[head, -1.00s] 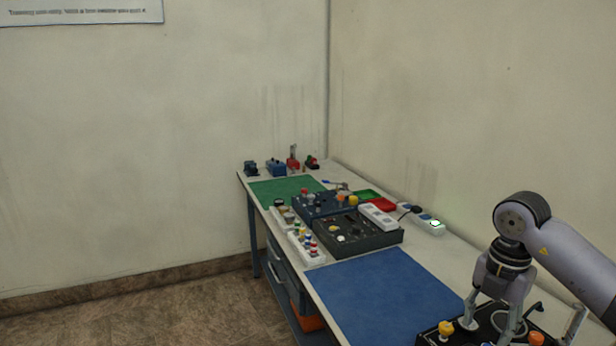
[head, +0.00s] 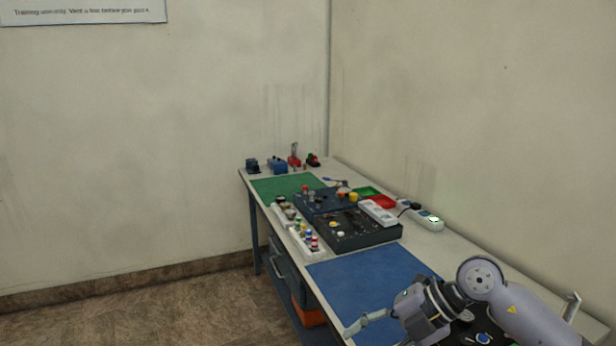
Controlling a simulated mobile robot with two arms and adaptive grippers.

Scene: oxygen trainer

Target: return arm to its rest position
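My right arm comes in from the lower right, over the near end of the workbench (head: 455,250). Its grey gripper (head: 372,334) points left and down, above the near edge of the blue mat (head: 365,280). One finger is splayed out to the left; the other is mostly cut off by the bottom edge. Nothing shows between them, and the gripper looks open. A dark panel with knobs (head: 483,339) lies under and behind the arm, largely hidden by it. My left gripper is not in view.
Walls stand behind and to the right. Most of the blue mat is clear.

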